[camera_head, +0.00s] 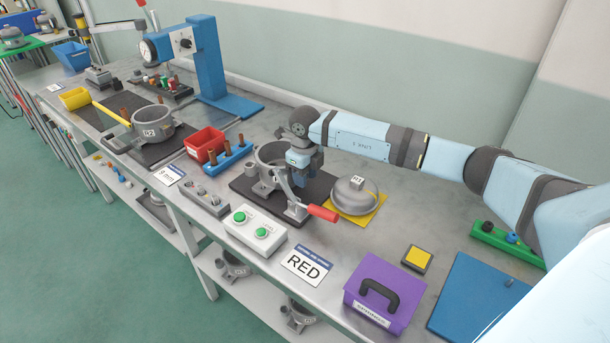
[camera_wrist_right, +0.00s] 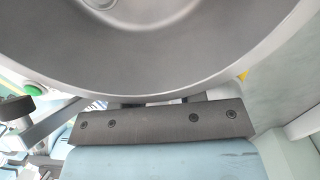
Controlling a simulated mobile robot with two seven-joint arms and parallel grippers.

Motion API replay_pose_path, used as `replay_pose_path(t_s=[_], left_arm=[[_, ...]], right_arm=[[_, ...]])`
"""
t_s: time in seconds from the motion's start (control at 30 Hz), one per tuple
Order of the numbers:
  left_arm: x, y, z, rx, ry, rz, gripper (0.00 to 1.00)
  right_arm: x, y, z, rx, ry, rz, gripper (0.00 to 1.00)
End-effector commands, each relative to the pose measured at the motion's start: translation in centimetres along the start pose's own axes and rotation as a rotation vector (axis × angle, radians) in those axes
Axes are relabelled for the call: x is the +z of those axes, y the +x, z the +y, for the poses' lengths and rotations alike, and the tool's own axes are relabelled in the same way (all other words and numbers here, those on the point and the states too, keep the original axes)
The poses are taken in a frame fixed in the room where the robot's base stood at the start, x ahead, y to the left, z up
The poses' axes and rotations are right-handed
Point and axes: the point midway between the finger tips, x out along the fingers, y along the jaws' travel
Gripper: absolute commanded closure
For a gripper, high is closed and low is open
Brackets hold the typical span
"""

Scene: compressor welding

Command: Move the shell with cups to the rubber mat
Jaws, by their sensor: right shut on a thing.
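The grey shell with cups (camera_head: 268,165) is an open round shell with small cups on its outside. It is at the black mat (camera_head: 318,187) in the middle of the bench, beside a clamp with a red handle (camera_head: 322,213). My right gripper (camera_head: 297,168) points down at the shell's right rim and is shut on it. In the right wrist view the shell's curved wall (camera_wrist_right: 150,70) fills the upper part, close against the dark gripper edge (camera_wrist_right: 155,122). I cannot tell whether the shell touches the mat. My left gripper is out of view.
A domed lid (camera_head: 354,195) on a yellow mat stands just right. A red bin (camera_head: 205,145) and a blue holder (camera_head: 228,160) stand left. Farther left a similar shell (camera_head: 153,125) sits on another dark mat. A green-button box (camera_head: 255,228) and purple box (camera_head: 385,290) are in front.

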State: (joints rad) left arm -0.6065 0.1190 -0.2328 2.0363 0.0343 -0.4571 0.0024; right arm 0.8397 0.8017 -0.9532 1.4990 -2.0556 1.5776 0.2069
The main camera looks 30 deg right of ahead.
Motion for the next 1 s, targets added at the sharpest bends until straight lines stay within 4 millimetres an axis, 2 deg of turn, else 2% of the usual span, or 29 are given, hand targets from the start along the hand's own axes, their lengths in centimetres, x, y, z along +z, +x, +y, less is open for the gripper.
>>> replay_pose_path(t_s=[0.27, 0.8, 1.0], left_arm=[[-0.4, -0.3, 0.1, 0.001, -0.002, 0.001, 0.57], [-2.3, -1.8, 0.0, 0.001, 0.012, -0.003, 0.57], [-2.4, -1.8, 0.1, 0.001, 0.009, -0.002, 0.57]], right_arm=[[0.1, -0.8, 0.0, 0.000, 0.000, -0.002, 1.00], [0.0, -4.9, 0.0, 0.000, 0.000, -0.002, 1.00], [0.0, -5.1, 0.0, 0.000, 0.000, -0.001, 1.00]])
